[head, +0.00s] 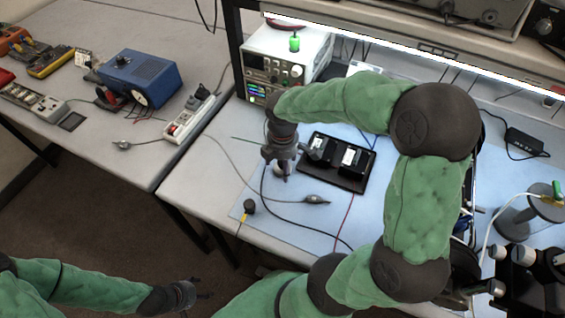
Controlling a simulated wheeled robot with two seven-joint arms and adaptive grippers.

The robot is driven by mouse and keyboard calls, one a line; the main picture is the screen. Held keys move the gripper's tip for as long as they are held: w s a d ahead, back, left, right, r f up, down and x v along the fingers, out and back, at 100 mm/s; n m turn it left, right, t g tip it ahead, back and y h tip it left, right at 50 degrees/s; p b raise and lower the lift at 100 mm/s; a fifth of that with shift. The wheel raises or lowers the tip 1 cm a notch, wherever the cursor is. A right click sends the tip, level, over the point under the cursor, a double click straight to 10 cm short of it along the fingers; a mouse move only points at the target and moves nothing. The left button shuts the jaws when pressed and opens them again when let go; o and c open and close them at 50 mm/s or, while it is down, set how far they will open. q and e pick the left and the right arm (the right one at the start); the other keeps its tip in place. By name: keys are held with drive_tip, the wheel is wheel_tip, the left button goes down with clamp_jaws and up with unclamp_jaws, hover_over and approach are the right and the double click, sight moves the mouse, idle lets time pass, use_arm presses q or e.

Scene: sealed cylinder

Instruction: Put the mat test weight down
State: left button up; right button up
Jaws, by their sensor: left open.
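My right gripper (280,172) points down over the blue mat (314,222), left of a black tray (350,184). A small pale rounded shape (278,170) shows between or just behind its fingers. I cannot tell whether this is the mat test weight, nor whether the fingers grip it or touch the mat. A small black cylinder (249,206) stands at the mat's left front edge, with a thin yellow strip by it. My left gripper (196,290) is open and empty, low at the bottom left, over the floor in front of the bench.
Black devices with white labels (349,157) sit in the tray. A grey-tipped cable (317,199) lies across the mat. A bench instrument (284,62) stands behind. A blue box (140,76) and power strip (188,120) are on the left bench. A spool (545,208) stands right.

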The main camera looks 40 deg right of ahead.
wheel_tip(320, 180, up, 12)
drive_tip(key=p, duration=0.3)
drive_tip(key=shift+r+p, duration=0.15)
drive_tip(key=shift+p, duration=0.25)
idle(1.4)
